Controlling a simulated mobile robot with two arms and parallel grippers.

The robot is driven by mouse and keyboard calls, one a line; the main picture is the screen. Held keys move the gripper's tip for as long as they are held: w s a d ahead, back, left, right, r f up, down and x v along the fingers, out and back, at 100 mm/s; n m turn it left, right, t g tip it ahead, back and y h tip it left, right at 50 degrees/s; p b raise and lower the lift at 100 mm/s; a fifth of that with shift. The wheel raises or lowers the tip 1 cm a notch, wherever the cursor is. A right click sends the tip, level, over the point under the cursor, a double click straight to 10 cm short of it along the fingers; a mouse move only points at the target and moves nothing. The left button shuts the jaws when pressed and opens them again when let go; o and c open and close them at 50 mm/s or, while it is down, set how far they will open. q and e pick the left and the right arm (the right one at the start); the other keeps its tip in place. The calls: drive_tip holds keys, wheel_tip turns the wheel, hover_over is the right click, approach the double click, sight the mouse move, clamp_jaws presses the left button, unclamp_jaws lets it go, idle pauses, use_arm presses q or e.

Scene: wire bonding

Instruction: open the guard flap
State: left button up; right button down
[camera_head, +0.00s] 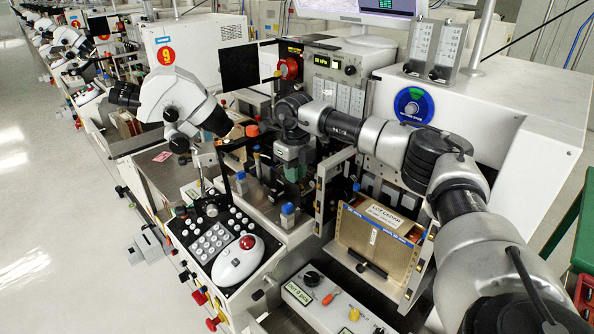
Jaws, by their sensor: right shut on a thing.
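My right arm reaches in from the right across the machine. Its gripper (291,160) points down over the work area in the middle of the picture. It is shut on a small part there, which I take to be the guard flap (294,174), a greenish, see-through piece at the fingertips. The gripper hides much of it, so its edges, its hinge and how far it stands open cannot be told. My left gripper is not in view.
A white microscope (180,100) stands left of the work area. A keypad panel (205,238) with a white mouse-like controller (238,260) lies in front. A box labelled LOT CEDAR (377,245) stands below my right arm. Small blue-capped bottles (288,214) stand close by.

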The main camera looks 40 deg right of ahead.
sight(283, 181)
drive_tip(key=shift+s+a+f, duration=0.1)
drive_tip(key=shift+a+f, duration=0.2)
drive_tip(key=shift+a, duration=0.75)
drive_tip(key=shift+s+a+f, duration=0.15)
drive_tip(key=shift+a+f, duration=0.1)
drive_tip(key=shift+a, duration=0.75)
drive_tip(key=shift+s+a+f, duration=0.1)
drive_tip(key=shift+a+f, duration=0.2)
drive_tip(key=shift+a, duration=0.75)
drive_tip(key=c, duration=1.5)
unclamp_jaws()
drive_tip(key=shift+a, duration=0.1)
drive_tip(key=o, duration=0.4)
drive_tip(key=shift+w+d+p, duration=0.1)
drive_tip(key=shift+d+p, duration=0.2)
drive_tip(key=shift+d, duration=0.05)
drive_tip(key=shift+a, duration=0.15)
